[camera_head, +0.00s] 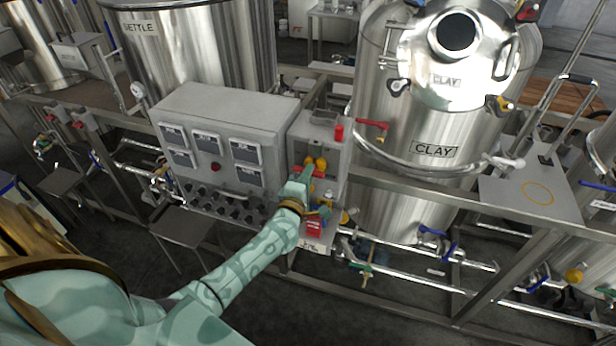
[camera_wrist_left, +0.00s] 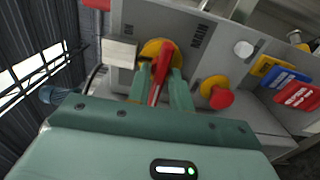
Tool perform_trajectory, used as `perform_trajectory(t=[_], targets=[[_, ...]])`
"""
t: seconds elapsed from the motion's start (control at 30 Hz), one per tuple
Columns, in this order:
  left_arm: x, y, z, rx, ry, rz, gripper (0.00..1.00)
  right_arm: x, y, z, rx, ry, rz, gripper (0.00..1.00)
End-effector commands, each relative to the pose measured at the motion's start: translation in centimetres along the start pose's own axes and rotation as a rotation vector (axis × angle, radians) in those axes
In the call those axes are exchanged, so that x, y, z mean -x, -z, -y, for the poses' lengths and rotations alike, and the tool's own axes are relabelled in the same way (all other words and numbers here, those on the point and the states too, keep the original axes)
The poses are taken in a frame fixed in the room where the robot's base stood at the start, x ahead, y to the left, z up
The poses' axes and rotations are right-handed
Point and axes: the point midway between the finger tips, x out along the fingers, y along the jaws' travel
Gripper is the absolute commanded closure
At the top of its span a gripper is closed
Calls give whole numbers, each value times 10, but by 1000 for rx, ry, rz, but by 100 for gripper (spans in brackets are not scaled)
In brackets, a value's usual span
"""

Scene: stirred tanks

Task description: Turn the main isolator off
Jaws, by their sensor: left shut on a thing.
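The main isolator (camera_wrist_left: 164,57) is a red handle on a round yellow plate, on a grey panel next to lettering that reads MAIN. My left gripper (camera_wrist_left: 160,92) has its two green fingers on either side of the red handle and is shut on it. In the head view my left gripper (camera_head: 304,177) reaches to the front of the grey isolator box (camera_head: 334,130) and hides much of it. The handle lies along the fingers. I cannot read which position it points to. My right gripper is not in view.
A red push button (camera_wrist_left: 221,98) on a yellow base sits close beside the isolator. Red, blue and yellow tags (camera_wrist_left: 290,82) hang nearby. A larger control cabinet (camera_head: 222,110) adjoins the box on the left. A steel CLAY tank (camera_head: 400,195) stands right, behind a frame rail (camera_head: 440,190).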

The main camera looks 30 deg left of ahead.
Motion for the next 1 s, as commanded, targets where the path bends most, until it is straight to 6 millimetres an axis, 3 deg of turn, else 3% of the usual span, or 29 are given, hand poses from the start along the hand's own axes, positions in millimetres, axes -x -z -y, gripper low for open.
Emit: perform_trajectory(t=[0.23, 0.27, 0.3, 0.67, 0.77, 1.0], targets=[[1, 0, 2, 0, 4, 0, 100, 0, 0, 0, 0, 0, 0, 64], [1, 0, 2, 0, 4, 0, 70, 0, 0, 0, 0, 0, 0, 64], [1, 0, 2, 0, 4, 0, 66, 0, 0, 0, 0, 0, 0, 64], [7, 0, 1, 0, 2, 1, 66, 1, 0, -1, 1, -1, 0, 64], [23, 0, 1, 0, 4, 0, 66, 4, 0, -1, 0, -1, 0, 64], [88, 0, 2, 0, 5, 0, 66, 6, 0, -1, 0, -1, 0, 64]])
